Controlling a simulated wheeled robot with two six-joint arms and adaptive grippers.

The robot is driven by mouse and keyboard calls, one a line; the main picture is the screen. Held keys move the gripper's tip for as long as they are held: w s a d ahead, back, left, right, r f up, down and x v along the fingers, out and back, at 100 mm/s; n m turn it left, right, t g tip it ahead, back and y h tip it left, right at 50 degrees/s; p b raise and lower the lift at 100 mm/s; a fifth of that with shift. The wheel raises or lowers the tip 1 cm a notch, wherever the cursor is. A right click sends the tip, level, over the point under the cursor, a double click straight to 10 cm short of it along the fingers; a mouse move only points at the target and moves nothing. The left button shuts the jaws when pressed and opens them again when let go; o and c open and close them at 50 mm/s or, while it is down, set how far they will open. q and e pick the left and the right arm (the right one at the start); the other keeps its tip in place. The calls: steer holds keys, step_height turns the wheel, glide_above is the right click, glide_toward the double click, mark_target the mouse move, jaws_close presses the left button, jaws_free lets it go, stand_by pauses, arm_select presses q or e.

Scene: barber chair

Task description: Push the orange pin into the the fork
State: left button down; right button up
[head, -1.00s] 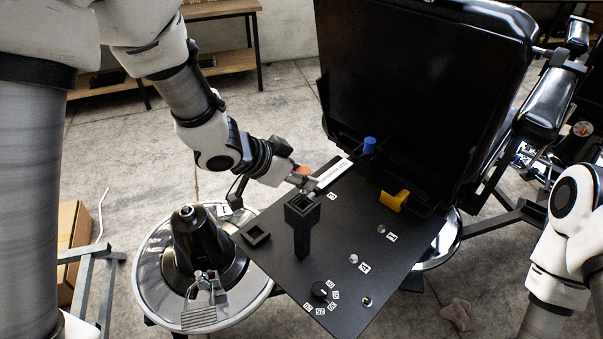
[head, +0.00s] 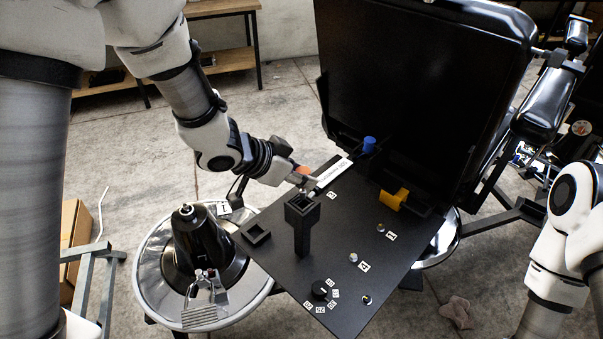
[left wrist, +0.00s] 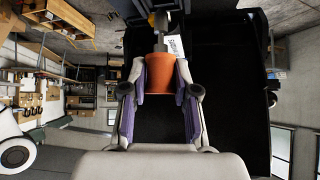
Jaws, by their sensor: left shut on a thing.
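The orange pin (left wrist: 160,78) is held between the purple-padded fingers of my left gripper (left wrist: 163,92) in the left wrist view. My right gripper is out of view.
The black board (head: 325,265) carries a square post with an open top (head: 302,208), a low square socket (head: 256,235), a knob (head: 321,291) and small buttons. A white label strip (head: 334,172) lies beside my gripper. Blue (head: 369,145) and yellow (head: 394,199) parts stand farther right.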

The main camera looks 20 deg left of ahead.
mark_target(301, 193)
arm_select(q)
steer(key=shift+r+p, duration=0.1)
steer(key=shift+p, duration=0.25)
stand_by(0.4)
steer(key=shift+f+b, duration=2.05)
steer(key=shift+f, duration=0.9)
steer(key=c, duration=0.8)
jaws_free()
steer(key=shift+r, duration=0.1)
steer(key=shift+s, duration=0.1)
steer(key=v, duration=1.2)
